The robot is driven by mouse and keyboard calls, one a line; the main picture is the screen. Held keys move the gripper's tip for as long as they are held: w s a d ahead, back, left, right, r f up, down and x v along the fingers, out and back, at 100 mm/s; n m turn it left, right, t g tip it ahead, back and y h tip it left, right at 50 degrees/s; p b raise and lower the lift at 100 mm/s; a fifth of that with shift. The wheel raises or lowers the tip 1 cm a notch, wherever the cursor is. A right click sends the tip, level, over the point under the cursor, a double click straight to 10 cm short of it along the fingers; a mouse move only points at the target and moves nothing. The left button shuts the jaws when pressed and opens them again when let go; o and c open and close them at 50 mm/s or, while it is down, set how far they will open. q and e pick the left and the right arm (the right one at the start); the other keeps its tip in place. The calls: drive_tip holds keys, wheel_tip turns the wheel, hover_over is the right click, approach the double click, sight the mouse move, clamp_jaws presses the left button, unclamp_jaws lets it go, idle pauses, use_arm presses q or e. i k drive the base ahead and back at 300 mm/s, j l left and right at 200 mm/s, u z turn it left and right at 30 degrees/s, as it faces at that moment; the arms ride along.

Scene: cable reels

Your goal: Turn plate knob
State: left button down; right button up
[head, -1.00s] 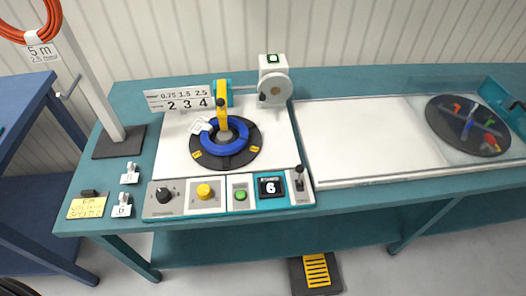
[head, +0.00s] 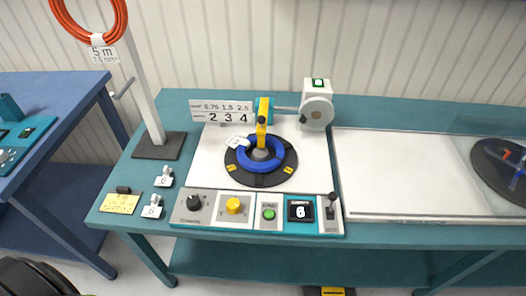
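A control panel (head: 262,224) runs along the front edge of the teal workbench. It carries a black knob (head: 194,203) at its left end and a yellow knob (head: 233,205) just right of it. Their labels are too small to read, so I cannot tell by name which is the plate knob. Behind the panel is a round black plate (head: 257,181) with a blue cable coil (head: 277,156) around its centre and a yellow arm (head: 262,125) above it. Neither of my grippers shows, and nothing touches the knobs.
The panel also has a green button (head: 269,213), a display (head: 300,211) and a lever (head: 331,205). A number sign (head: 222,111) stands behind the plate. White tags (head: 152,208) and a yellow note (head: 120,203) lie left of the panel. A post (head: 143,85) holds an orange coil.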

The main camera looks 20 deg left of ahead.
sight(233, 205)
drive_tip(key=u, duration=1.1)
